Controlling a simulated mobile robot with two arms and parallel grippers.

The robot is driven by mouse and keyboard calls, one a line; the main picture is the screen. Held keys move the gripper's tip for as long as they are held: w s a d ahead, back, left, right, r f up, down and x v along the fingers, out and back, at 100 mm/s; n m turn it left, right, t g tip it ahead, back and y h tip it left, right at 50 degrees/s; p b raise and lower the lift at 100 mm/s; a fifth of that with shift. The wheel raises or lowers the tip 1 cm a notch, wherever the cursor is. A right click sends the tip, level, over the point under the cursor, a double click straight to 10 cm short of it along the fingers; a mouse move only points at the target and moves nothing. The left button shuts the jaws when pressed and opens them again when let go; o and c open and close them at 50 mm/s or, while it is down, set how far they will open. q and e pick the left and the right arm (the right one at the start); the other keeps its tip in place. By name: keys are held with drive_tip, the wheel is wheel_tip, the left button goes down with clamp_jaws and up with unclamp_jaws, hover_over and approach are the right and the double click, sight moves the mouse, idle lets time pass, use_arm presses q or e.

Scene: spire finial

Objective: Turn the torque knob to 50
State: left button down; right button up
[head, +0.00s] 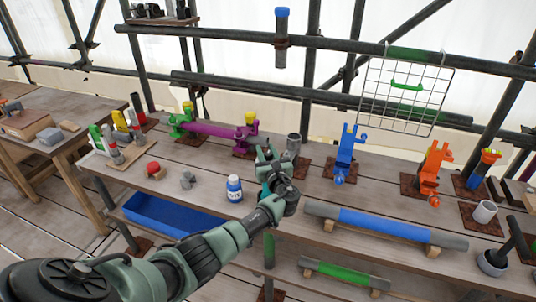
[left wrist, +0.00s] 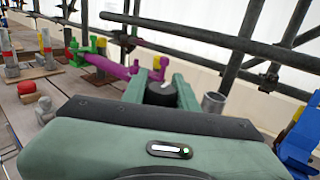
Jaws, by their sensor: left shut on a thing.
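The torque knob (left wrist: 161,93) shows in the left wrist view as a round black knob with a pale mark on top. It sits between the two green fingers of my left gripper (left wrist: 160,95), which is shut on it. In the head view my left gripper (head: 272,160) is over the middle of the workbench and hides the knob there. I cannot read a scale or the number the knob points to. My right gripper is not in either view.
A white bottle with a blue label (head: 234,189) stands near my left gripper. A grey cup (head: 293,143), a purple bar (head: 218,130) and a blue clamp (head: 347,153) are behind and beside it. A blue-wrapped pipe (head: 385,224) lies along the front edge.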

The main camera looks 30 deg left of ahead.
use_arm(q)
drive_tip(key=shift+s+f+n+g+y+b, duration=0.1)
drive_tip(key=shift+f+n+g+y+b, duration=0.1)
drive_tip(key=shift+n+g+y+b, duration=0.45)
drive_tip(key=shift+s+a+r+n+g+y+b, duration=0.1)
drive_tip(key=shift+n+g+y+b, duration=0.2)
drive_tip(key=shift+g, duration=0.15)
drive_tip(key=shift+s+a+r+n+g+y+b, duration=0.15)
drive_tip(key=shift+n+g+b, duration=0.1)
drive_tip(key=shift+g, duration=0.15)
drive_tip(key=c, duration=1.1)
unclamp_jaws()
drive_tip(key=shift+w, duration=0.1)
drive_tip(key=b+v, duration=0.1)
drive_tip(key=v, duration=0.6)
drive_tip(key=shift+d, duration=0.35)
